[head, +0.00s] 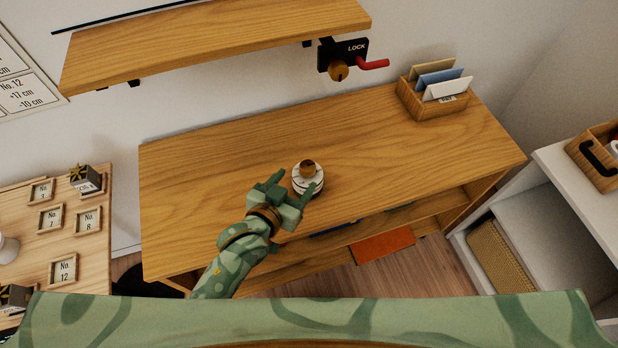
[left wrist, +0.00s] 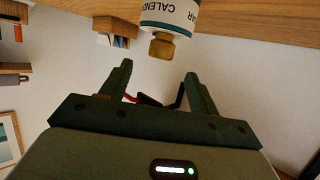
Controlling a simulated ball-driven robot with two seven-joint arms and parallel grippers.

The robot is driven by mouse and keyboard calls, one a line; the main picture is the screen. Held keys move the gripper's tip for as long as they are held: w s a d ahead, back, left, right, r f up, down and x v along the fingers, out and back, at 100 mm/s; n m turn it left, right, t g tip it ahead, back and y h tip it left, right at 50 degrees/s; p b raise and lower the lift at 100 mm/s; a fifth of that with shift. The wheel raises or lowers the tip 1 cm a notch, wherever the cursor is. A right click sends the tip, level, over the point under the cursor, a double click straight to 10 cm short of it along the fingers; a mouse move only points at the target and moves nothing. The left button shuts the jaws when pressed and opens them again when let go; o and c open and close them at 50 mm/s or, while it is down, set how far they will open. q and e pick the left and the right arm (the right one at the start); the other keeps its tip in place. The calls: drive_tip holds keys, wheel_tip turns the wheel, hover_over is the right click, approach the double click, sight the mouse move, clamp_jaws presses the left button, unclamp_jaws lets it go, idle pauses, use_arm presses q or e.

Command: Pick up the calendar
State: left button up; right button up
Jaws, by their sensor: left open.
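The calendar (head: 307,184) is a small white round drum with dark bands and a brass knob on top. It stands upright on the wooden cabinet top, near its front edge. In the left wrist view the calendar (left wrist: 168,15) appears upside down, with its printed name legible and the brass knob pointing down the picture. My left gripper (head: 291,186) is open and empty, close beside the calendar on its left front side. In the left wrist view the open fingertips (left wrist: 158,70) point toward the calendar, which lies beyond them. My right gripper is not in view.
The wooden cabinet top (head: 200,190) is mostly clear. A wooden box with cards (head: 436,107) stands at its back right. A shelf (head: 215,45) and a lock with a red handle (head: 343,60) are on the wall above. A table with numbered plaques (head: 67,219) stands left.

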sight(311, 164)
use_arm(q)
drive_tip(key=x, duration=0.3)
drive_tip(key=shift+w+d+f+b, duration=0.15)
drive_tip(key=shift+w+f+b, duration=0.1)
drive_tip(key=shift+w+b, duration=0.1)
drive_tip(key=shift+w+d+f, duration=0.2)
drive_tip(key=shift+w+d, duration=0.05)
drive_tip(key=shift+w, duration=0.2)
drive_tip(key=b+x, duration=0.1)
drive_tip(key=x, duration=0.1)
drive_tip(key=b+x, duration=0.1)
drive_tip(key=x, duration=0.1)
drive_tip(key=shift+w+d+f, duration=0.1)
drive_tip(key=shift+w+f, duration=0.1)
drive_tip(key=shift+f, duration=0.3)
drive_tip(key=shift+w, duration=0.15)
drive_tip(key=shift+r, duration=0.1)
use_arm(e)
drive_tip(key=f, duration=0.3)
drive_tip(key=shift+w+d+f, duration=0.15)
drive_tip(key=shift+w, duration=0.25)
use_arm(q)
clamp_jaws()
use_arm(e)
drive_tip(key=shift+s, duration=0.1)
